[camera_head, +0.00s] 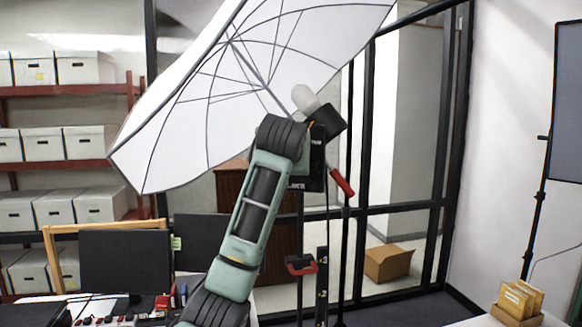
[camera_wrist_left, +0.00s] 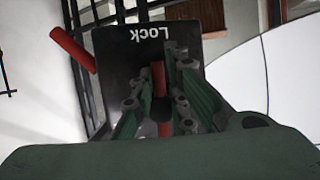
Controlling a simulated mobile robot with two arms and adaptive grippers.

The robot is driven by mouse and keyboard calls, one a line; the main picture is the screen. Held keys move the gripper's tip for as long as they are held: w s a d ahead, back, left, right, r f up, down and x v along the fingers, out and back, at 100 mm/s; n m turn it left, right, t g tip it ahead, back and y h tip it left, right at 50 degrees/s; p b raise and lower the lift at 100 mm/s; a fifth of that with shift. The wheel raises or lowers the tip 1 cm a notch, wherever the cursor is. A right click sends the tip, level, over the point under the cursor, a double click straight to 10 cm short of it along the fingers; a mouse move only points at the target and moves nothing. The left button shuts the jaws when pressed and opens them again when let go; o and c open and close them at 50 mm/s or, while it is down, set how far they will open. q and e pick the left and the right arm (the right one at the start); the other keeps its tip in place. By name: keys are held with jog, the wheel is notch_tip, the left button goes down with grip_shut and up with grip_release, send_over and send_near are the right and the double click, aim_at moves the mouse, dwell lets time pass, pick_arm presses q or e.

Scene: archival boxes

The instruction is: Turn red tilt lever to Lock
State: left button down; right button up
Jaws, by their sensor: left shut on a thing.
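The light head's black plate (camera_wrist_left: 120,62) fills the middle of the left wrist view, with the word "Lock" upside down on it. My left gripper (camera_wrist_left: 160,88) is shut on a red lever (camera_wrist_left: 158,74) in front of this plate. The fingers hide part of the lever. A second red handle (camera_wrist_left: 72,48) sticks out at the plate's left; a red handle also shows in the head view (camera_head: 342,182), beside the black plate (camera_head: 316,165). There my left wrist covers the fingers and the gripped lever. My right gripper is in neither view.
A white umbrella (camera_head: 215,95) spreads above and left of my arm, close to it. A red-handled clamp (camera_head: 301,265) sits lower by the stand. Shelves of archival boxes (camera_head: 88,68) stand at left. A cardboard box (camera_head: 388,263) lies behind glass.

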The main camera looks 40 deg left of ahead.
pick_arm(q)
jog(key=c, duration=2)
grip_release()
jog(key=shift+d, duration=0.1)
jog(key=shift+c, duration=0.2)
jog(key=shift+o, duration=1.2)
jog(key=shift+d, duration=0.15)
jog(key=v, duration=1.1)
jog(key=shift+s+d+r, duration=0.15)
jog(key=shift+s+d, duration=0.05)
jog(key=shift+d, duration=0.05)
jog(key=shift+s, duration=0.2)
jog(key=shift+w, duration=0.1)
